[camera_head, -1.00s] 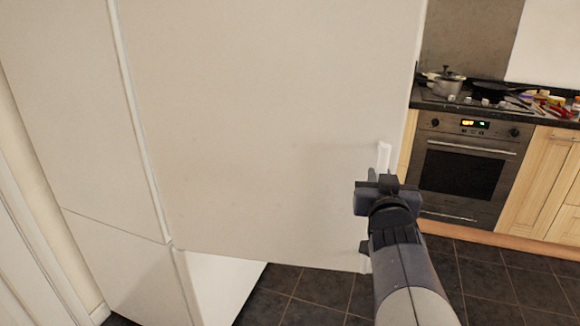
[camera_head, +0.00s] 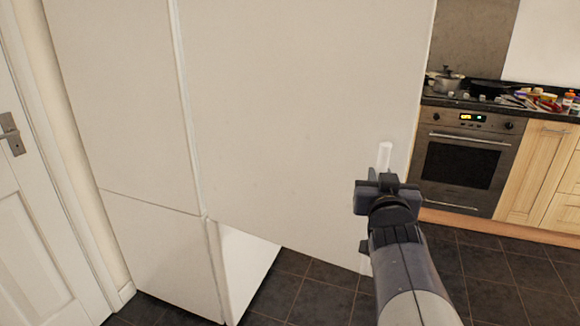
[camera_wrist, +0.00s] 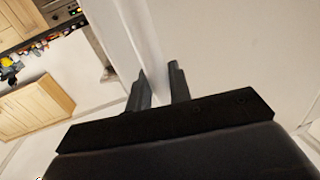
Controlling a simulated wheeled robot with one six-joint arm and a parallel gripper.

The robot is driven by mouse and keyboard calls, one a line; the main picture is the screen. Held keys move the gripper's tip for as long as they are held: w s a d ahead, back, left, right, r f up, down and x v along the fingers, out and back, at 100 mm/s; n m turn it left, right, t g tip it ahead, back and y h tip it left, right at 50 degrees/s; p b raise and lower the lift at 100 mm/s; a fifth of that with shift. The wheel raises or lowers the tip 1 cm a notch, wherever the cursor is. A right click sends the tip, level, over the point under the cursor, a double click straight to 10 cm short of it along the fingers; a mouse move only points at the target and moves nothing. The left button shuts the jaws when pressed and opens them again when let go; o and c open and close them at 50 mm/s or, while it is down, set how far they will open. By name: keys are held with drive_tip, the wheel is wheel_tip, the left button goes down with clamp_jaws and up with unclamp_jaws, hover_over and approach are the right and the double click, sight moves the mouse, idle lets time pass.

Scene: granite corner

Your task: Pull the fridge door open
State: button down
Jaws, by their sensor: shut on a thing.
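The fridge door (camera_head: 300,120) is a large white panel that stands swung out from the white fridge body (camera_head: 245,270). A white vertical handle (camera_head: 384,155) sits near the door's right edge. My gripper (camera_head: 388,182) is at the handle's lower part, in front of the door. In the wrist view the two dark fingers of my gripper (camera_wrist: 158,84) stand on either side of the white handle (camera_wrist: 140,35), shut on it. The part of the handle between and below the fingers is hidden.
An oven (camera_head: 465,165) with a hob and pots above is at the right, beside wooden cabinets (camera_head: 540,175). A white room door (camera_head: 30,220) with a metal handle is at the left. Dark floor tiles (camera_head: 310,290) are clear below the fridge door.

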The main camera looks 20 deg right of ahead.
drive_tip(key=shift+a, duration=0.1)
idle(0.3)
drive_tip(key=c, duration=1.3)
unclamp_jaws()
drive_tip(key=shift+c, duration=0.2)
